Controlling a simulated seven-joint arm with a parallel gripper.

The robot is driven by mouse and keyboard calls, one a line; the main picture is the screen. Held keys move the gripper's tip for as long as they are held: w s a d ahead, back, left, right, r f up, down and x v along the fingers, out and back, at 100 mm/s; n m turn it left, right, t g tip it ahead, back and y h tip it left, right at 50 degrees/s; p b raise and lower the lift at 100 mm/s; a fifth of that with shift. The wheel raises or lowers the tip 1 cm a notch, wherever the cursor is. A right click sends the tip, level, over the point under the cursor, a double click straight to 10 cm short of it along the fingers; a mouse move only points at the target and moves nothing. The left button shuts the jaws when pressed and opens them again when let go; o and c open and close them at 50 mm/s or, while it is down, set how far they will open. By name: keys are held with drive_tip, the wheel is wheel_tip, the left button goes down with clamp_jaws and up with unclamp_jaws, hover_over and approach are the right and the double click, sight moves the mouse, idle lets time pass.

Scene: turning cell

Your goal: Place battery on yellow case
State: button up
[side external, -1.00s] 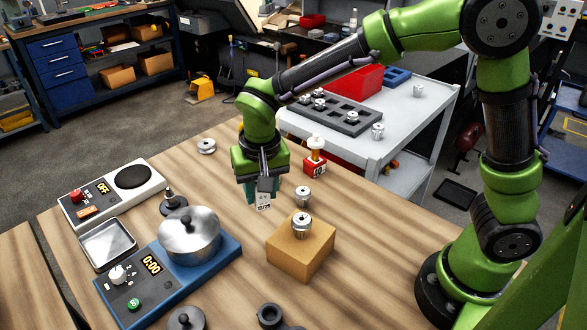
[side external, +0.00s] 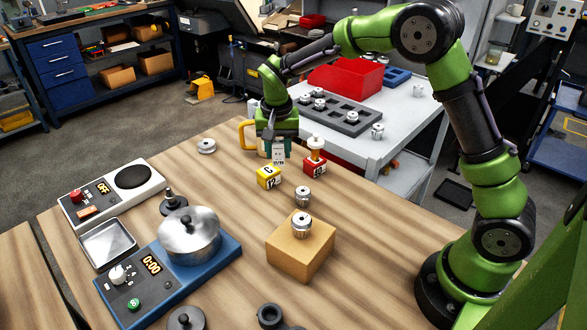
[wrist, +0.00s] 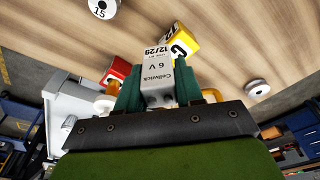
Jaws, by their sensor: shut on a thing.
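The battery is a pale block printed "Cellwick 6 V" (wrist: 157,75), held between the green fingers of my gripper (wrist: 160,92). In the side view it (side external: 278,154) hangs beneath my gripper (side external: 277,142), at the far part of the wooden table. A yellow block with white marked faces (side external: 268,177), which I take as the yellow case, stands nearer the camera, just below and left of the battery in the picture. In the wrist view this yellow block (wrist: 182,42) shows just beyond the battery's end. I cannot tell whether they touch.
A red block (side external: 315,164) with a white-and-orange top stands close on the right. A yellow handle (side external: 246,134) shows left of my gripper; its body is partly hidden. A metal part (side external: 302,196) and a tan block (side external: 301,246) stand nearer.

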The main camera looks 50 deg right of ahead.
drive_tip(key=w, duration=0.4)
drive_tip(key=shift+f, duration=1.9)
drive_tip(key=shift+f, duration=0.15)
drive_tip(key=o, duration=1.1)
